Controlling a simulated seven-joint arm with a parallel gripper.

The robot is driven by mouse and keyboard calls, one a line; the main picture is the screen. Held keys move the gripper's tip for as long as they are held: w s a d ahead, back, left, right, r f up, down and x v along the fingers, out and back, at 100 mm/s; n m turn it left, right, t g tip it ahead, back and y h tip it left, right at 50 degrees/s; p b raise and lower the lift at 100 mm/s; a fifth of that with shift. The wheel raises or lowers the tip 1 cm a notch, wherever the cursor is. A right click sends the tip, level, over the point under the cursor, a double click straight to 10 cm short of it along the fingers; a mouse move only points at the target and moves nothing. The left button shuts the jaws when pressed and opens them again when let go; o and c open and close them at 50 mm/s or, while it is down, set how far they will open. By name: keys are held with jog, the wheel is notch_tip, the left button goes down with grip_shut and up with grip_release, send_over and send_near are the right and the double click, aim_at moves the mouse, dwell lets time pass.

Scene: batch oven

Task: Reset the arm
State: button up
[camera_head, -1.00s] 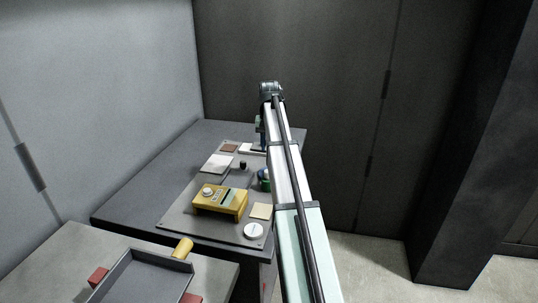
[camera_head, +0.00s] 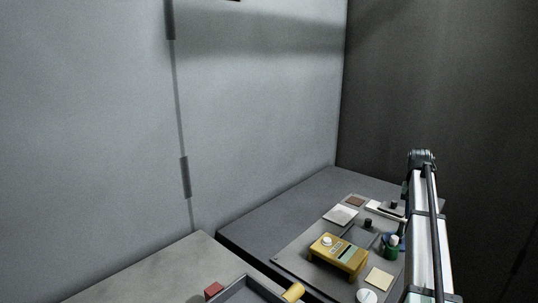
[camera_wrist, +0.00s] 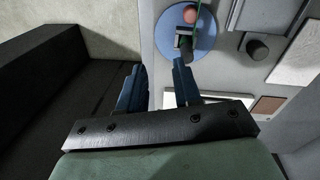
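My arm reaches over the right side of the dark table in the head view, with its far end above the table's right edge. In the wrist view, my gripper (camera_wrist: 158,88) shows two blue fingers with a clear gap between them, and nothing is held there. Beyond the fingertips, a round blue piece (camera_wrist: 203,42) with a reddish ball and a dark green part lies on the grey board. The fingers appear apart from it. In the head view the fingers are mostly hidden by the arm.
A grey tray (camera_head: 238,290) with a yellow handle (camera_head: 293,292) is at the front. Walls stand left and behind.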

jog(key=s+d+f+g+h, duration=0.1)
jog(key=s+d+f+h, duration=0.1)
jog(key=s+d+f, duration=0.6)
jog(key=s+d+f+g+h, duration=0.15)
jog(key=d+f, duration=0.25)
jog(key=f, duration=0.8)
jog(key=s+a+f+n+g+h, duration=0.2)
jog(key=s+f, duration=2)
jog(key=s, duration=0.4)
jog(key=s+a+f+n+y, duration=0.15)
jog(key=a+f, duration=0.25)
jog(key=a, duration=0.5)
jog(key=s+a+f+n+y, duration=0.1)
jog(key=s+a+f, duration=0.1)
jog(key=a+f, duration=0.5)
jog(key=s+a+f+n+y, duration=0.1)
jog(key=s+a+f, duration=0.1)
jog(key=a, duration=1)
jog(key=s+a+f+g+y, duration=0.1)
jog(key=s+a, duration=0.4)
jog(key=a, duration=0.5)
jog(key=s+a+f+n+g+y, duration=0.1)
jog(key=s+a+y, duration=0.1)
jog(key=s+a, duration=0.4)
jog(key=a, duration=0.3)
jog(key=shift+a+f, duration=0.35)
jog(key=shift+f, duration=0.05)
